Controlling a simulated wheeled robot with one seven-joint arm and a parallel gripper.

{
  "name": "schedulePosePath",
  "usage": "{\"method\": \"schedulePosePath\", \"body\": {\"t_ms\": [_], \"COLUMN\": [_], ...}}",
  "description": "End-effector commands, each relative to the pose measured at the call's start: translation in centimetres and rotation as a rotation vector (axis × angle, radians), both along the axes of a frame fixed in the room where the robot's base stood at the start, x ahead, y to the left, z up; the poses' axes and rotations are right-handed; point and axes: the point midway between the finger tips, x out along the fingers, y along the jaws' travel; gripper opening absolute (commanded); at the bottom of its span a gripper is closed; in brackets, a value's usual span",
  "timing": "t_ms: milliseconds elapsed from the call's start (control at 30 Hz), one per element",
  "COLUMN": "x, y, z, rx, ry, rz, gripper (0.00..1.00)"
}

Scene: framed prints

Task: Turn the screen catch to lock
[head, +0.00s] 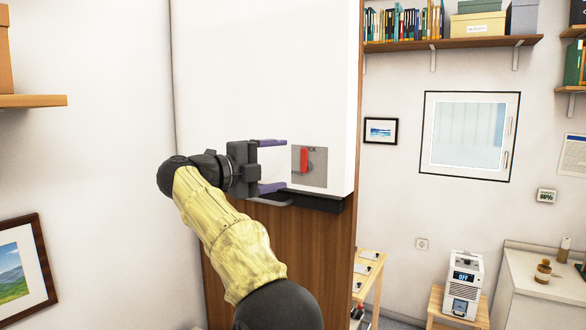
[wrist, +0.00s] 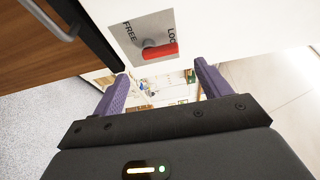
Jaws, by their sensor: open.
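The screen catch is a red lever (head: 304,160) on a square grey plate (head: 322,177), set on the white panel. In the head view the lever stands upright. In the wrist view the red lever (wrist: 161,51) points right from its pivot, beside the partly readable "LOC" lettering; "FREE" is at the left of the plate (wrist: 127,45). My gripper (head: 286,165) is open, its two purple fingers one above the other, just left of the plate. In the wrist view my gripper (wrist: 160,70) has nothing between its fingers, and the lever lies beyond the fingertips.
The tall white panel (head: 265,70) stands above a brown wooden panel (head: 335,260). A dark ledge (head: 318,200) and a grey bar handle (head: 270,202) sit just below the fingers. Shelves, a window (head: 468,135) and a small white appliance (head: 462,283) are farther off at the right.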

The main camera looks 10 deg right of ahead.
Motion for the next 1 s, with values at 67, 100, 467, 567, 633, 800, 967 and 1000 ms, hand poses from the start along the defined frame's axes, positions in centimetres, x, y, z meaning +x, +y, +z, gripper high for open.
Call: {"method": "schedulePosePath", "body": {"t_ms": [67,100,467,567,633,800,967,1000], "x": [-0.7,-1.1,-4.0,-4.4,-4.6,-4.6,-4.6,-4.4], "y": [1.6,2.3,8.3,9.0,9.3,9.3,9.3,9.2], "z": [-0.2,-0.2,0.0,0.0,0.0,0.0,0.1,0.2], "rx": [0.001,0.001,0.001,0.001,0.001,0.001,-0.004,-0.013], "ry": [-0.002,-0.002,0.0,0.0,0.0,0.0,-0.001,-0.002], "rz": [0.004,0.003,0.002,0.0,0.0,-0.001,0.0,0.004], "gripper": [0.76,0.76,0.76,0.76,0.76,0.76,0.76,0.76]}}
